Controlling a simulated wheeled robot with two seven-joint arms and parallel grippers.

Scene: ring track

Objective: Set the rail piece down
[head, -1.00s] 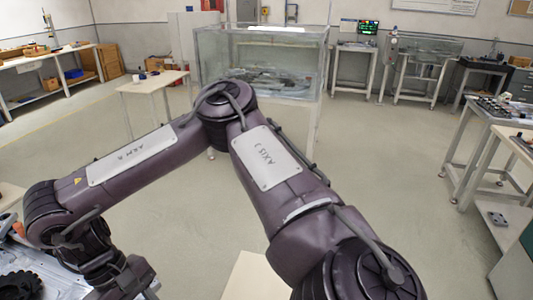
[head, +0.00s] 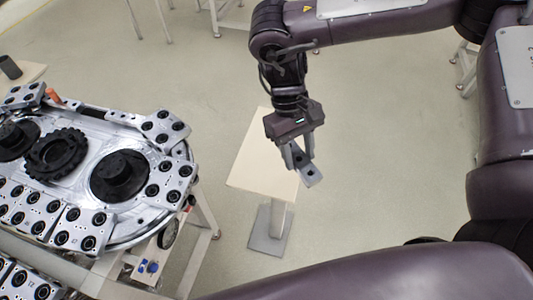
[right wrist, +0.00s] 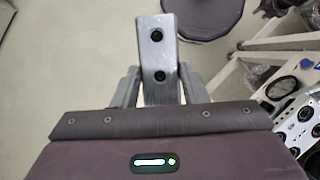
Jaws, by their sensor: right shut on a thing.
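The rail piece (head: 309,175) is a small grey metal block with two dark round holes. It is in my right gripper (head: 297,158), which is shut on it and points downward. In the head view the piece shows at the right edge of the small pale stand top (head: 255,160); its height above that cannot be told. In the right wrist view the rail piece (right wrist: 157,55) sticks out beyond the two fingers of the right gripper (right wrist: 158,90), with floor behind it. My left gripper is not in view.
On the left a metal ring track (head: 125,222) carries several rail blocks with black rollers, around black gears, on a bench. The small stand has a grey foot plate (head: 269,235). The floor between the stand and my arm is clear.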

